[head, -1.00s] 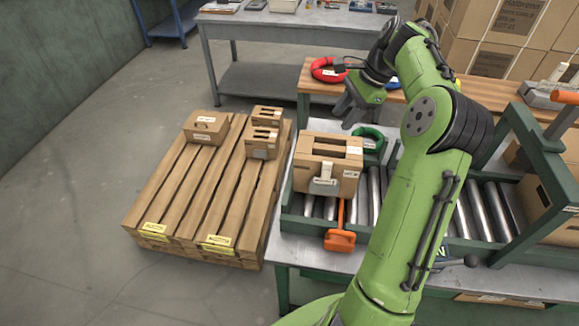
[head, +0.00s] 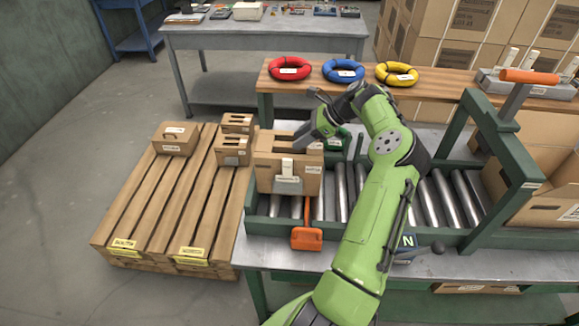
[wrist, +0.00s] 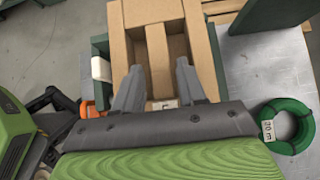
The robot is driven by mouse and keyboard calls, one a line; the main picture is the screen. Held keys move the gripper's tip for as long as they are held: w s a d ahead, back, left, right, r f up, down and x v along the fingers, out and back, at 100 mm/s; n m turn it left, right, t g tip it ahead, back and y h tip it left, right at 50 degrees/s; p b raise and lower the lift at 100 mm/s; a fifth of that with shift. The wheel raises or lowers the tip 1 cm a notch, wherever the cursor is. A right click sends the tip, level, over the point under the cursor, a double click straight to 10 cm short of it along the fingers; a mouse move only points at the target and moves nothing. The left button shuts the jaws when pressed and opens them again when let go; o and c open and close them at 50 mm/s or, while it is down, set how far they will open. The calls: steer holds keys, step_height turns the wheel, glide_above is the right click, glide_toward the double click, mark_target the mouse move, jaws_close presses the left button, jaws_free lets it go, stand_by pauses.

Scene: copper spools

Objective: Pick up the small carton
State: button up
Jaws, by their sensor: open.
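A brown carton (head: 289,163) with slots in its top and a white label stands on the roller conveyor. In the wrist view this carton (wrist: 158,43) shows dark openings either side of a middle strip. My gripper (wrist: 159,78) is open at its near edge, one finger on each side of that strip; I cannot tell whether the tips touch it. In the head view my gripper (head: 306,143) is at the carton's right upper side. Smaller cartons (head: 232,151) (head: 237,123) and a flatter carton with a handle (head: 174,139) sit on the wooden pallet.
A green coil (wrist: 287,126) lies right of my gripper. Red (head: 290,69), blue (head: 343,71) and yellow (head: 397,74) coils lie on the wooden bench behind. A green frame (head: 500,150) stands at right.

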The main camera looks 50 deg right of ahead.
mark_target(272, 146)
steer(key=x, duration=0.5)
steer(key=shift+b, duration=0.3)
jaws_close()
steer(key=shift+r, duration=0.15)
stand_by(0.8)
